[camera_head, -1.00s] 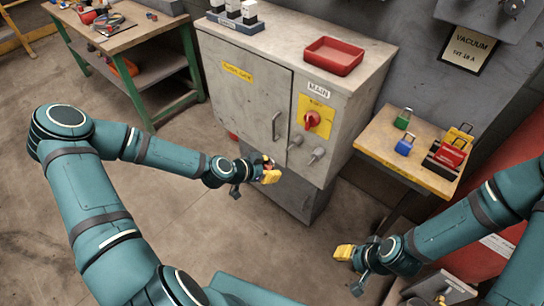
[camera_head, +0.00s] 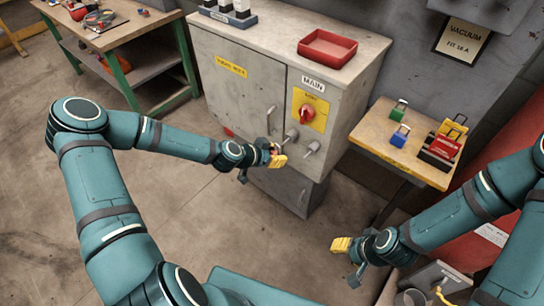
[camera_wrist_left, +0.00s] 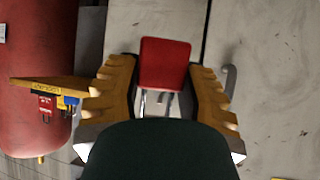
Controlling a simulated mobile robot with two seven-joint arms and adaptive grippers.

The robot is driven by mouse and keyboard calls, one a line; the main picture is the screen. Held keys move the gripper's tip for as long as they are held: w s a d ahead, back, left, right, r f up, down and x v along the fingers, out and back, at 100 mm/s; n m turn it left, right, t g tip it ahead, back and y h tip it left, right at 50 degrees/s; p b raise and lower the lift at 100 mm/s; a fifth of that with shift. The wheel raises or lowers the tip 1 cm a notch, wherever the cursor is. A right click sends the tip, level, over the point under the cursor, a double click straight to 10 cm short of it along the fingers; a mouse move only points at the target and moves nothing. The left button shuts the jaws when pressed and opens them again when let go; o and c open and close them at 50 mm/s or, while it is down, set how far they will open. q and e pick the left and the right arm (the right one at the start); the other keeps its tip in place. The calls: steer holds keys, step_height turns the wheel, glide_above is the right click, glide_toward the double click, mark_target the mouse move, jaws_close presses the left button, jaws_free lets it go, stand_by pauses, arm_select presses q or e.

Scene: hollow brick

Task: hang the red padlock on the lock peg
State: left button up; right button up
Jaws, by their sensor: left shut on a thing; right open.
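My left gripper (camera_head: 277,155) is shut on the red padlock (camera_wrist_left: 165,65), which sits between its yellow fingers in the left wrist view. Its metal shackle shows below the red body there. In the head view the gripper hides most of the padlock. Two grey pegs stick out of the cabinet front under the red switch: one peg (camera_head: 291,136) close beside the gripper, the other peg (camera_head: 312,148) further right. I cannot tell whether the padlock touches a peg; none shows through the shackle. My right gripper (camera_head: 345,250) is open and empty, low in front of the side table.
The grey cabinet (camera_head: 240,95) has a door handle (camera_head: 269,120) left of the pegs and a red switch (camera_head: 307,112) above. A red tray (camera_head: 330,47) is on top. The side table (camera_head: 375,135) holds a green padlock (camera_head: 398,110), a blue padlock (camera_head: 400,136) and red and yellow items.

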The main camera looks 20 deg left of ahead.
arm_select(q)
steer(key=shift+w+d+f+b, duration=0.15)
steer(key=shift+w+d+b, duration=0.1)
steer(key=shift+w, duration=0.4)
steer(key=shift+w+d+f+b, duration=0.2)
steer(key=shift+w+d+b, duration=0.1)
steer(key=shift+w, duration=0.35)
steer(key=shift+w+d+f+b, duration=0.15)
steer(key=shift+w+d+b, duration=0.1)
steer(key=shift+w, duration=0.4)
steer(key=shift+a, duration=0.1)
steer(key=o, duration=1.2)
steer(key=v, duration=1.2)
